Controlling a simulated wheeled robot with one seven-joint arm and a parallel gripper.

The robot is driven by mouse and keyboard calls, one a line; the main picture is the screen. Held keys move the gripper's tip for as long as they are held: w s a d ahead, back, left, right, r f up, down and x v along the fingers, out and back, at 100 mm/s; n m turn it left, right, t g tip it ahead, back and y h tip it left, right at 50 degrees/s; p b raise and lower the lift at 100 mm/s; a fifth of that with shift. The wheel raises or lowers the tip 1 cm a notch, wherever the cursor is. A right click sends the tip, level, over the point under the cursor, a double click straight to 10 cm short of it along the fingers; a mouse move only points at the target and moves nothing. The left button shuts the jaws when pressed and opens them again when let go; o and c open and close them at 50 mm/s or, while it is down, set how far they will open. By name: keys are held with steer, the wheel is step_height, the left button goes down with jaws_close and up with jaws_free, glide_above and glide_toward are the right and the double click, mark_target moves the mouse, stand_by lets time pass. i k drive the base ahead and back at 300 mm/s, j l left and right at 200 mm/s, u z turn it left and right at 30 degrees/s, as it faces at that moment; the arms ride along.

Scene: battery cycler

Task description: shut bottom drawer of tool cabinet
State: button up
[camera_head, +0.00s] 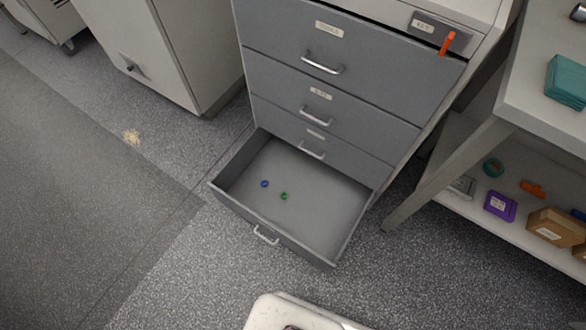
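The grey tool cabinet (340,75) stands in the upper middle of the head view. Its bottom drawer (318,201) is pulled well out toward me, near the floor. The drawer's front has a light bar handle (265,236). A small blue ring-like piece (264,184) and a small green one (284,196) lie on the drawer's floor. The drawers above look shut. My gripper is not in view; a pale, rounded part, likely of my own body, shows at the bottom edge.
A workbench (523,122) stands to the right, with boxes on its lower shelf (532,246). Its leg stands close to the drawer's right side. A light cabinet (178,50) stands to the left. The speckled floor (170,285) in front and left of the drawer is clear.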

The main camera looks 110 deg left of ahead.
mark_target(321, 211)
steer(key=i+l+u, duration=0.1)
steer(key=u, duration=3.5)
steer(key=i+j+u, duration=0.1)
steer(key=u, duration=0.95)
